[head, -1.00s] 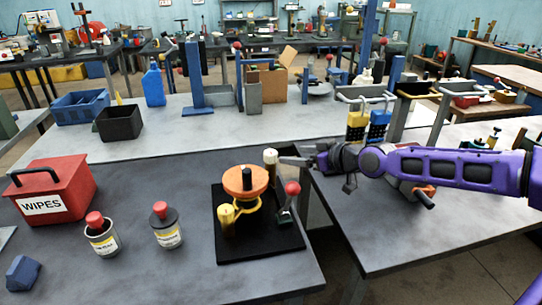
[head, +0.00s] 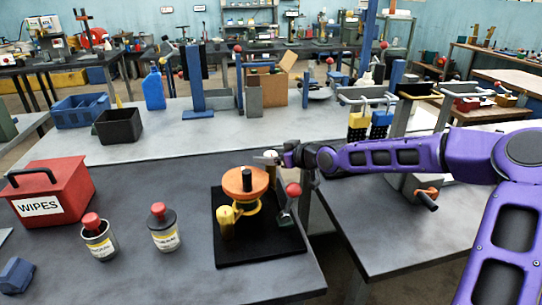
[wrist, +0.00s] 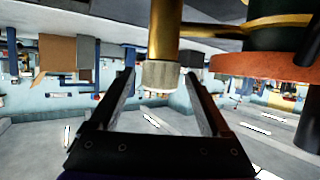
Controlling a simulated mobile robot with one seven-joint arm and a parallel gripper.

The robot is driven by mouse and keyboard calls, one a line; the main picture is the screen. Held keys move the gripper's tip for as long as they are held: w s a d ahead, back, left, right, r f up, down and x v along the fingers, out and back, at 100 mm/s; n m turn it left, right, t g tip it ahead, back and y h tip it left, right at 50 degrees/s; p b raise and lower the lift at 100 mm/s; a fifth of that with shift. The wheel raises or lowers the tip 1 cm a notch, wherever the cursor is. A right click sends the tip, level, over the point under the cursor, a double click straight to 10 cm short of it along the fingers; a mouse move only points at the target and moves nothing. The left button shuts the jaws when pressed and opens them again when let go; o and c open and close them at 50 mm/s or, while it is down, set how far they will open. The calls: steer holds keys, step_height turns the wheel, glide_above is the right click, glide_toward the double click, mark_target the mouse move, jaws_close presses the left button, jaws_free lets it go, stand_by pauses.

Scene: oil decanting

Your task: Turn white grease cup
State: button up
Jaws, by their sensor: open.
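The white grease cup (wrist: 160,76) is a pale knurled cap on a brass stem, inverted in the wrist view. In the head view the cup (head: 271,154) is at the back of a black base plate (head: 262,246), partly hidden by my gripper (head: 268,159). My gripper (wrist: 160,82) is open, with one finger on each side of the cup. Gaps show between the cup and both fingers.
An orange disc (head: 240,182) with a black post stands close beside the cup. A yellow cup (head: 225,215) and a red-knobbed lever (head: 293,190) share the plate. Two red-capped containers (head: 98,238) (head: 164,230) and a red WIPES box (head: 55,190) stand left.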

jaws_close()
steer(key=shift+s+a+f+m+h+b, duration=0.15)
steer(key=shift+f+m+h+b, duration=0.15)
steer(key=shift+b, duration=0.7)
steer(key=shift+t+b, duration=0.3)
steer(key=shift+b, duration=0.05)
steer(key=shift+r+m+h+b, duration=0.15)
steer(key=shift+m+h+b, duration=0.2)
steer(key=shift+m+h, duration=0.05)
jaws_free()
steer(key=shift+r, duration=0.15)
steer(key=shift+d, duration=0.2)
